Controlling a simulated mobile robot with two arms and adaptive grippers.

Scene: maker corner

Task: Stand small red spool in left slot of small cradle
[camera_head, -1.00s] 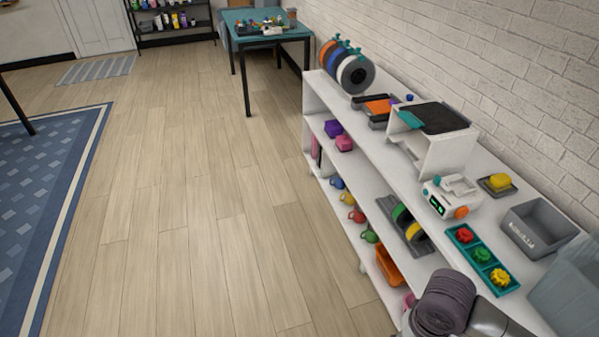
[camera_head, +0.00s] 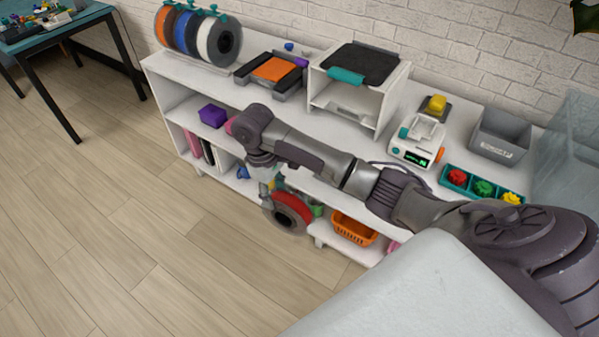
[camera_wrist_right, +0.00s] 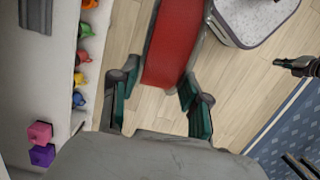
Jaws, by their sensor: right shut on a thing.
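In the head view my right gripper (camera_head: 268,184) reaches down in front of the white shelf unit and holds a red spool (camera_head: 293,208) by its upper part. The spool hangs upright in the air, clear of the floor. In the right wrist view its red rim (camera_wrist_right: 176,45) shows between the two teal-padded fingers of the gripper (camera_wrist_right: 160,88). My arm and the spool cover the part of the lower shelf where the cradle could be; I cannot make it out. A dark part with green at the wrist view's right edge looks like my left gripper (camera_wrist_right: 298,65); its jaws are unclear.
The white shelf unit (camera_head: 185,95) stands along the brick wall. Its lower shelves hold a purple box (camera_head: 212,115) and an orange basket (camera_head: 354,228). Several coloured items line a shelf in the wrist view. The wooden floor (camera_head: 130,230) in front is open.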

